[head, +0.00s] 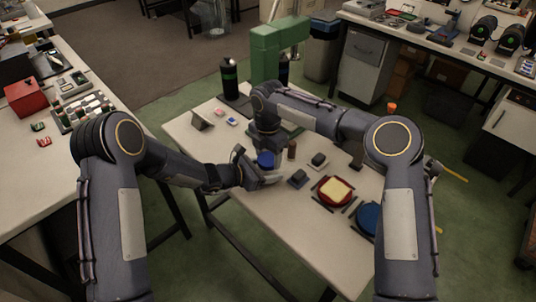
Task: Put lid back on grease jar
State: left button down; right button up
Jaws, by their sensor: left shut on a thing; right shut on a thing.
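A small round blue piece (266,160), which looks like the lid, is at the left middle of the white table in the head view. My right gripper (265,149) reaches down over it from above and is shut on it. My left gripper (266,175) comes in from the left at table height, just below the blue piece. It is shut on the grease jar, which is mostly hidden by the fingers. The lid is right above the jar; I cannot tell whether they touch.
Right of the grippers are a small brown bottle (292,149), dark blocks (298,178) (319,160), a red dish with a yellow sponge (335,190) and a blue dish (369,217). A black bottle (229,77) stands behind. The table's front left is clear.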

pick_arm(q)
jog(key=shift+d, duration=0.1)
pick_arm(e)
jog(key=m, duration=0.4)
jog(key=shift+r, duration=0.1)
jog(key=m, duration=0.4)
jog(key=shift+m, duration=0.3)
jog(key=o, duration=1.1)
jog(key=shift+o, duration=0.2)
notch_tip(320, 180, up, 12)
